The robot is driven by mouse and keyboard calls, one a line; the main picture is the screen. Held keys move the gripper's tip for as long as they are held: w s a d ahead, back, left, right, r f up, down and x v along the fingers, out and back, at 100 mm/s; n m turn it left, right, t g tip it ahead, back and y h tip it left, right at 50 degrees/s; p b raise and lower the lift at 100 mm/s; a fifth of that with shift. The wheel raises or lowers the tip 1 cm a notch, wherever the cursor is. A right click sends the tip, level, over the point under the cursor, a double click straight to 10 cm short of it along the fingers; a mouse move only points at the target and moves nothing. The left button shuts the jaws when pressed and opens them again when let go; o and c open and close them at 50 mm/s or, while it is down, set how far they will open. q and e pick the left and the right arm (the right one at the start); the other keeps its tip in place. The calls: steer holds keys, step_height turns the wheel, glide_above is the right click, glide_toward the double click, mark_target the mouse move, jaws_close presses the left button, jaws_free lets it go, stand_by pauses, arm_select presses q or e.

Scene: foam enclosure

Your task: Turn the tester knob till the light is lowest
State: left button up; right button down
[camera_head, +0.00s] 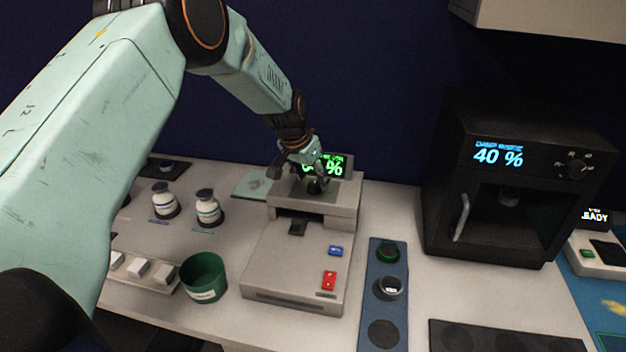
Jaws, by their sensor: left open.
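The tester (258,264) is a grey box on the bench with a blue button (336,251), a red button (328,281) and a green-lit display (335,168). The display reads a percentage; my gripper covers part of the number. A dark round knob (314,186) shows on its raised rear part, below the display. My left gripper (305,180) is open, pointing down at the knob, its fingers close to or around it. I cannot tell if they touch it. My right gripper is not in view.
A black oven-like unit (437,170) reading 40 % stands to the right. A blue strip (374,318) with round pieces lies beside the tester. A green cup (204,277) and two white bottles (163,200) (208,208) stand to the left.

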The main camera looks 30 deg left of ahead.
arm_select(q)
steer(key=v, duration=1)
steer(key=shift+r, duration=0.2)
steer(key=shift+m, duration=0.5)
steer(key=p+x, duration=0.1)
steer(key=x, duration=0.9)
steer(key=shift+s+f, duration=0.1)
steer(key=shift+f, duration=0.05)
steer(key=shift+x, duration=1)
steer(key=shift+s, duration=0.1)
steer(key=shift+c, duration=1.2)
steer(key=c, duration=0.9)
